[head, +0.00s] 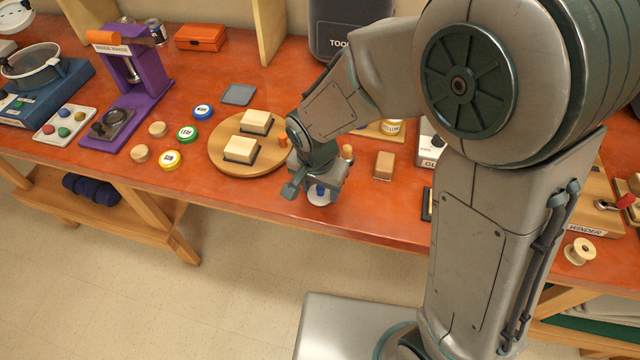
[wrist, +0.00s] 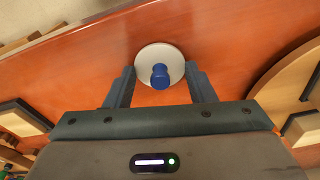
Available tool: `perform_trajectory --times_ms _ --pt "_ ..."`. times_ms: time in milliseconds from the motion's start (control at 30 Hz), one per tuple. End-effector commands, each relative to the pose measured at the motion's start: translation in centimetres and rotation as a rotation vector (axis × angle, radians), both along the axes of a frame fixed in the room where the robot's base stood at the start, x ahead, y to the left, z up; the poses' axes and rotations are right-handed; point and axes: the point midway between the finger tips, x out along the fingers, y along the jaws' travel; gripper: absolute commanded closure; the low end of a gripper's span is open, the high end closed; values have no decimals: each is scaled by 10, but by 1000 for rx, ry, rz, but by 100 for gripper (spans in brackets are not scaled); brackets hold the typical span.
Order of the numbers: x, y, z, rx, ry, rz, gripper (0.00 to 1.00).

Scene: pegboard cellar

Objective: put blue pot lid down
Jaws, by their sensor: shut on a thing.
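The blue pot lid is a pale round disc with a blue knob (wrist: 160,76) on top. In the wrist view the disc (wrist: 146,58) lies between my two fingertips, knob facing the camera. In the head view the lid (head: 319,198) shows below my gripper (head: 316,182), over the front part of the red-orange bench. My gripper is shut on the lid, with a finger on each side of it. I cannot tell whether the lid touches the bench top, and my gripper hides part of it in the head view.
A round wooden board (head: 222,164) with two cream blocks is left of my gripper. A brown block (head: 384,165) stands to the right. Stamp-like discs (head: 187,133) and a purple badge maker (head: 135,85) are further left. The bench's front edge is close; bare bench lies around the lid.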

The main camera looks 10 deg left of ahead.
Motion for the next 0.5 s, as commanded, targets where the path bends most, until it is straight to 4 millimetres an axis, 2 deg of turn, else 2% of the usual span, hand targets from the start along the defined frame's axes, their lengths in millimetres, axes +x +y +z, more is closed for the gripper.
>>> perform_trajectory --times_ms 267,300,367,500 --pt "0 0 -4 0 0 0 71" --pt "0 0 -3 0 0 0 45" --pt "0 0 -2 0 0 0 28" --pt "0 0 -2 0 0 0 28"
